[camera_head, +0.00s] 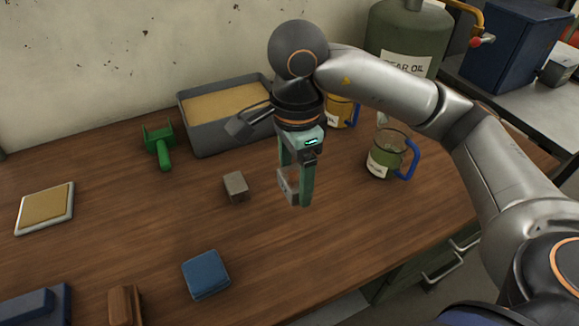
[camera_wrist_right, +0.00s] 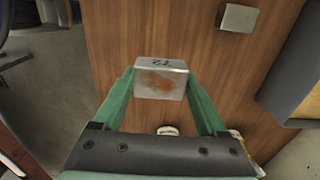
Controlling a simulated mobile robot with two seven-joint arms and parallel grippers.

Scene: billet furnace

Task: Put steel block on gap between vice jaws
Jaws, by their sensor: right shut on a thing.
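My right gripper (camera_head: 295,195) is shut on a steel block (camera_head: 284,182) and holds it above the wooden table. In the right wrist view the block (camera_wrist_right: 160,80) sits between the green fingers (camera_wrist_right: 160,95); it has a rusty brown patch and dark marks on one face. A second, smaller grey block (camera_head: 235,187) lies on the table to the left of the gripper, and it also shows in the right wrist view (camera_wrist_right: 238,17). I cannot make out vice jaws in either view. My left gripper is not in view.
A grey sand-filled tray (camera_head: 208,143), a green scoop (camera_head: 160,145) and a framed pad (camera_head: 46,207) lie behind and left. A blue block (camera_head: 206,273), a brown object (camera_head: 125,304) and a dark blue object (camera_head: 35,307) are in front.

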